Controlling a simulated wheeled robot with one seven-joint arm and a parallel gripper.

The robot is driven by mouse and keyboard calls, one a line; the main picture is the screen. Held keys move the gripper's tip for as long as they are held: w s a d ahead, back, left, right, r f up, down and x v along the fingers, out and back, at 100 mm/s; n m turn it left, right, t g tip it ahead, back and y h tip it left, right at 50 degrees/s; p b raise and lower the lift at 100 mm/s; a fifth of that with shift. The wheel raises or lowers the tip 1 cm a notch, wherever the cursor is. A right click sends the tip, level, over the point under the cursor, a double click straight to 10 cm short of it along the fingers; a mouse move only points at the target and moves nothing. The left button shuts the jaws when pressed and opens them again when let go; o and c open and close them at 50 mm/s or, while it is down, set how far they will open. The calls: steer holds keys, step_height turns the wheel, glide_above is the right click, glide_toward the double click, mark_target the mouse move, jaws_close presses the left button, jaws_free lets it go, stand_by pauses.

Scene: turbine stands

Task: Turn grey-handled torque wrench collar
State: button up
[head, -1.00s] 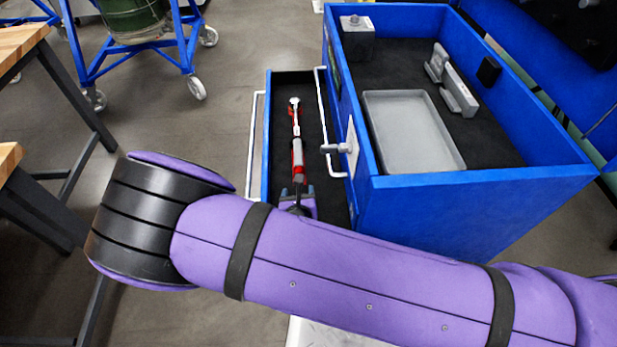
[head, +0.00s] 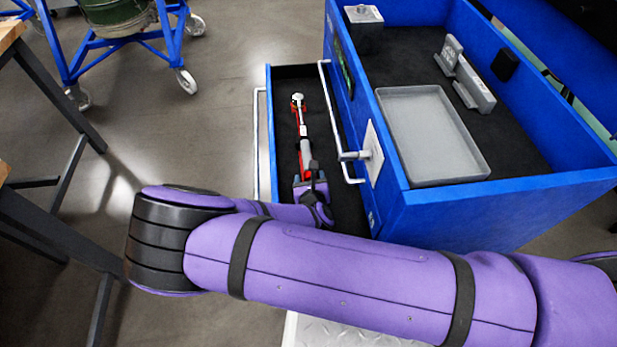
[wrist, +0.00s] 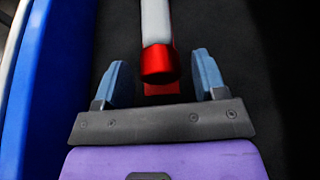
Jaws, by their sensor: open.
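The torque wrench (head: 304,135) lies lengthwise in the open drawer (head: 262,130), its metal head at the far end. Its grey handle (wrist: 157,22) and red end collar (wrist: 159,63) show in the wrist view. My gripper (wrist: 165,80) is open, with one blue finger on each side of the red collar. Gaps show between both fingers and the collar, so neither seems to touch it. In the head view my gripper (head: 309,184) is at the near end of the wrench, partly hidden by my own wrist.
The drawer's blue side wall (wrist: 45,80) is close on the left in the wrist view. The blue cabinet (head: 480,215) stands to the right, with a grey tray (head: 473,163) and metal parts on top. A white handle bar (head: 328,110) stands beside the drawer.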

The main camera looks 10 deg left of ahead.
steer(key=c, duration=0.9)
steer(key=shift+c, duration=0.2)
steer(key=shift+a+f+n+t+h, duration=0.1)
steer(key=shift+n+t+h, duration=0.4)
steer(key=shift+n+h, duration=1.05)
steer(key=shift+n+y, duration=0.25)
steer(key=shift+n, duration=0.2)
steer(key=shift+s, duration=0.1)
steer(key=o, duration=0.9)
steer(key=shift+o, duration=0.2)
